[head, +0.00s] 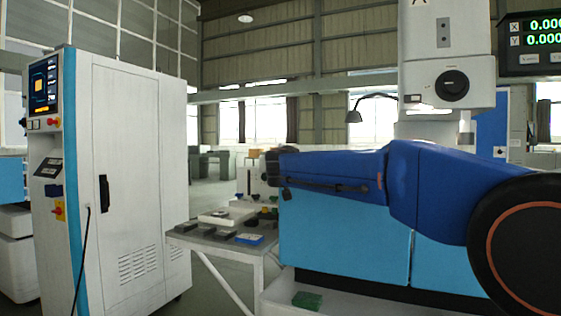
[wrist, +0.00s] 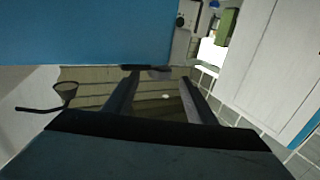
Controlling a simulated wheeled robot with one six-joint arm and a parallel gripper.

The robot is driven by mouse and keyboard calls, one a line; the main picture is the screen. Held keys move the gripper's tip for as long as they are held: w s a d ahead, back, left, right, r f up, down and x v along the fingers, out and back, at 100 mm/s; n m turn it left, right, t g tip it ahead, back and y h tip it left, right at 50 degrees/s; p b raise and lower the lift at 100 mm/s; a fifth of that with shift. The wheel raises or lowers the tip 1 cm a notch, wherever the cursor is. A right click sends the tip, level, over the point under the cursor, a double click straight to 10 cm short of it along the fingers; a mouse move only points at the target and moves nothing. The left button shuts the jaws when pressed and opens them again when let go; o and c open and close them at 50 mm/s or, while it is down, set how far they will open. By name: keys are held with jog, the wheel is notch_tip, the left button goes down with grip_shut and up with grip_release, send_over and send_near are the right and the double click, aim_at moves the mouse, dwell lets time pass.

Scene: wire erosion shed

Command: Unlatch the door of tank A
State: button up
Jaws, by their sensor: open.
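The machine marked A (head: 418,3) stands at the right of the head view. Its light blue tank front (head: 340,240) shows below my arm, with a vertical seam; my arm covers its upper part. I cannot make out a latch. My gripper (wrist: 159,76) is open and empty in the wrist view, its two dark fingers apart. A blue panel (wrist: 80,30), probably the tank's, fills the upper left of that view, close to the fingers; I cannot tell whether they touch it. In the head view the arm's far end points left, and its fingers are not clear.
A white control cabinet (head: 135,170) with a screen stands at the left. A small table (head: 205,243) with trays and parts is between it and the tank. A lamp (head: 354,116) reaches out left of the machine's head.

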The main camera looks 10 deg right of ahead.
jog(key=w, duration=0.3)
jog(key=w+d, duration=0.1)
jog(key=w, duration=0.5)
jog(key=shift+d, duration=0.4)
jog(key=shift+c, duration=0.2)
jog(key=c, duration=1)
